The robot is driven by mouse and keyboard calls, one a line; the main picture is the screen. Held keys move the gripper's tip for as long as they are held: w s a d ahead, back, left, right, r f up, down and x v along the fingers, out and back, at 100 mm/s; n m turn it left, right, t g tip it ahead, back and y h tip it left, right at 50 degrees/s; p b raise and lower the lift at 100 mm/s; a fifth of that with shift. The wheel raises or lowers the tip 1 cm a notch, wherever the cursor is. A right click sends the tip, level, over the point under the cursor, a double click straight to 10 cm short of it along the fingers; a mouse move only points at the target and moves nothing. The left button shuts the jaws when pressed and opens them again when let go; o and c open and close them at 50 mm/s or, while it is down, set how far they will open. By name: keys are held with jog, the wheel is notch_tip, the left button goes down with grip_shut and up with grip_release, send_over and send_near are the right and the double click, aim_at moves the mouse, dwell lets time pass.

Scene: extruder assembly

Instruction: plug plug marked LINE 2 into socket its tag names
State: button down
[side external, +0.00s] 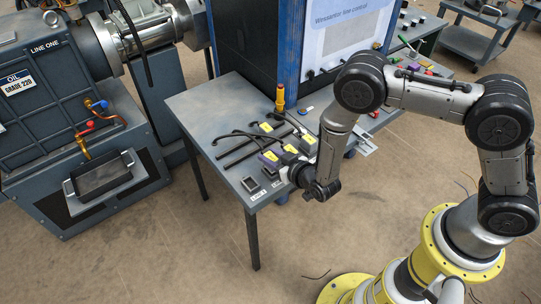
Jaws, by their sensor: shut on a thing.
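Several dark plugs with yellow tags and black cables lie on the grey table (205,104). Another dark plug with a yellow tag (290,149) is right beside my gripper (287,173). The tags' writing is too small to read. My gripper is low over the table's front right part, shut on a plug; its fingers are mostly hidden by my wrist, so I cannot tell which plug. A square dark socket (250,184) sits near the front edge, with a small label I cannot read surely.
A yellow-handled tool (280,97) stands behind the plugs. A blue-framed cabinet (293,50) rises behind the table. A machine marked LINE ONE (45,85) is at the left. The table's left part is clear.

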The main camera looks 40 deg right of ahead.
jog(key=shift+f, duration=1)
dwell(0.4)
jog(key=shift+c, duration=2.2)
grip_release()
jog(key=v, duration=1.3)
jog(key=shift+s+r, duration=0.2)
jog(key=shift+s, duration=0.1)
